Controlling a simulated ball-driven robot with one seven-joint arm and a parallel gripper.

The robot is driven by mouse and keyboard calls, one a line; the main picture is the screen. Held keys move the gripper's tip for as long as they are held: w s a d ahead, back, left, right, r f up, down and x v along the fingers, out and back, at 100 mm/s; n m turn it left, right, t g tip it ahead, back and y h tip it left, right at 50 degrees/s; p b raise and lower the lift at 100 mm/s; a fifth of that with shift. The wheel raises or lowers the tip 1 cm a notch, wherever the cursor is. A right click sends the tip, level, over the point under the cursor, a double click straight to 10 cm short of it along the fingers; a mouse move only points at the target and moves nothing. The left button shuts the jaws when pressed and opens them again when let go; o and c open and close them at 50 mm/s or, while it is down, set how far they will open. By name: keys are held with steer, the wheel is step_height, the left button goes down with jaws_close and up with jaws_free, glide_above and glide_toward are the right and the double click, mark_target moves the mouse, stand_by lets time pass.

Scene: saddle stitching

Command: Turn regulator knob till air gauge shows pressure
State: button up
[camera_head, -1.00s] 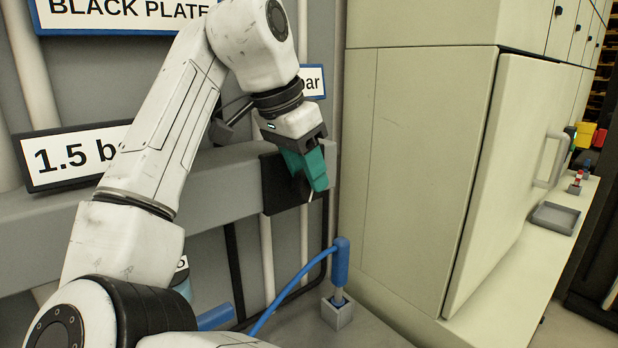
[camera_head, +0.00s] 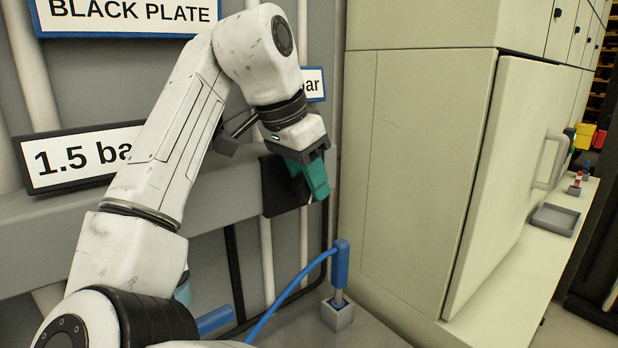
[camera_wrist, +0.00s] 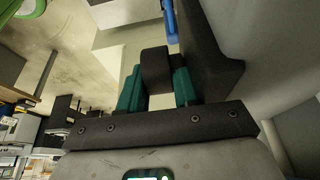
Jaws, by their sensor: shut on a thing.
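My gripper (camera_head: 308,180) has teal fingers and is at a dark square plate (camera_head: 283,187) on the grey wall rail. In the wrist view my gripper (camera_wrist: 160,88) is shut on a dark, blocky knob (camera_wrist: 156,68), with one teal finger on each side of it. In the head view the knob is hidden behind the fingers. No gauge face or needle can be made out in either view. A sign reading "1.5 ba" (camera_head: 85,158) stands on the rail, its end covered by my arm.
A blue handle (camera_head: 341,262) with a blue hose stands in a grey block (camera_head: 338,314) below my gripper. A pale cabinet (camera_head: 430,150) stands close on the right. A grey tray (camera_head: 555,219) lies on the ledge farther right. A "BLACK PLATE" sign (camera_head: 130,12) hangs above.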

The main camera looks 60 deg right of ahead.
steer(key=shift+r+p, duration=0.25)
steer(key=shift+p, duration=0.3)
steer(key=y+p, duration=0.1)
steer(key=p, duration=0.1)
steer(key=y+p, duration=0.1)
steer(key=p, duration=0.2)
steer(key=shift+d+r+t+p, duration=0.15)
steer(key=shift+r+t+p, duration=0.15)
steer(key=shift+t, duration=0.1)
steer(key=y+p, duration=0.1)
steer(key=p, duration=0.2)
steer(key=y+p, duration=0.2)
steer(key=p, duration=0.1)
steer(key=shift+d+f+t, duration=0.1)
steer(key=shift+f+t, duration=0.1)
steer(key=shift+t, duration=0.1)
steer(key=shift+d+f+t+y+p, duration=0.1)
steer(key=shift+f+t+y+p, duration=0.2)
steer(key=shift+y+p, duration=0.65)
steer(key=shift+f+y, duration=0.25)
steer(key=shift+y, duration=0.4)
